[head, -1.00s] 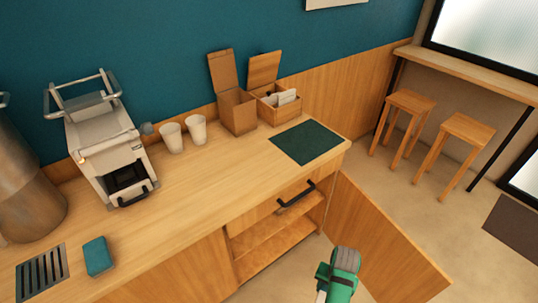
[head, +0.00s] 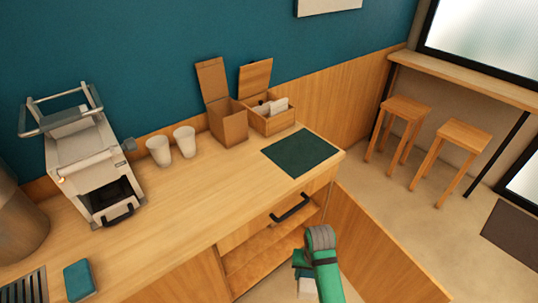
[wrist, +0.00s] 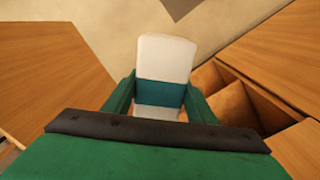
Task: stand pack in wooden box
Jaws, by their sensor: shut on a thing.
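A white pack with a teal band (wrist: 165,60) is held between the two green fingers of my gripper (wrist: 160,100) in the wrist view. In the head view my gripper (head: 305,273) is low in front of the counter, by the open cabinet, and a pale part of the pack (head: 308,290) shows below it. The wooden box (head: 275,122) stands at the back of the counter with its lid raised. White packets and small dark things show inside it. My gripper is well apart from the box.
A brown box (head: 229,127) with its lid up stands left of the wooden box. A dark green mat (head: 300,153) lies in front. Two white cups (head: 171,147) and a coffee machine (head: 95,165) stand further left. The cabinet door (head: 375,250) is open, with shelves (head: 265,262) beside it.

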